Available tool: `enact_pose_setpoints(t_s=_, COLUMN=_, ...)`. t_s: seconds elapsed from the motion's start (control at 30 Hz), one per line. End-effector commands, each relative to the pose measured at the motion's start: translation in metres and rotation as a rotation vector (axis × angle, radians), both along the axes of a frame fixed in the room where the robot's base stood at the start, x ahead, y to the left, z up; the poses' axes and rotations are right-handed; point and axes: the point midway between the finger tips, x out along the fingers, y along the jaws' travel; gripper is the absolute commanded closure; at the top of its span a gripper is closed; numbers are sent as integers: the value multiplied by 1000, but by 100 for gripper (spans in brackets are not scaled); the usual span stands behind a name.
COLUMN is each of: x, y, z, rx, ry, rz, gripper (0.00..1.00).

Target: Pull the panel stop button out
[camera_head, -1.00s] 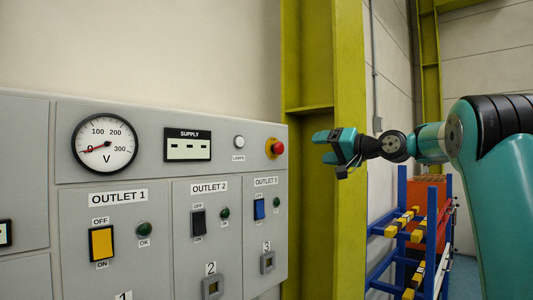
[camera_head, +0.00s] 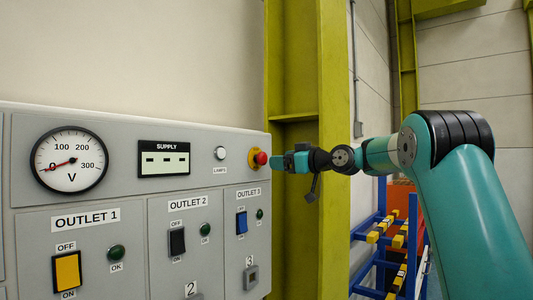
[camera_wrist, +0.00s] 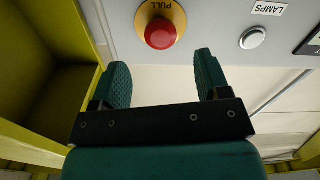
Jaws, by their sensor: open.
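The red stop button (camera_head: 261,158) sits on a yellow round plate at the upper right end of the grey panel (camera_head: 110,195). In the wrist view the red button (camera_wrist: 160,33) shows at the top, below the upside-down word PULL. My gripper (camera_head: 279,161) is just right of the button in the head view. In the wrist view my gripper (camera_wrist: 160,80) is open, its two green fingers apart and nothing between them. The button lies beyond the fingertips, roughly in line with the gap.
A white lamp button (camera_wrist: 252,38) is beside the stop button. A voltmeter (camera_head: 69,160), a supply display (camera_head: 164,158) and outlet switches fill the panel. A yellow-green steel column (camera_head: 310,100) stands behind my gripper. A blue rack (camera_head: 375,250) is at lower right.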

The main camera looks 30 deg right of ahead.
Motion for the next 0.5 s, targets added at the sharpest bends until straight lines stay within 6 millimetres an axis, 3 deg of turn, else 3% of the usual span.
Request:
enact_pose_setpoints(t_s=0.2, x=45, y=16, z=4, rx=2, ry=1, rz=2, gripper=31)
enact_pose_setpoints(t_s=0.5, x=74, y=25, z=1, rx=2, ry=1, rz=-2, gripper=31)
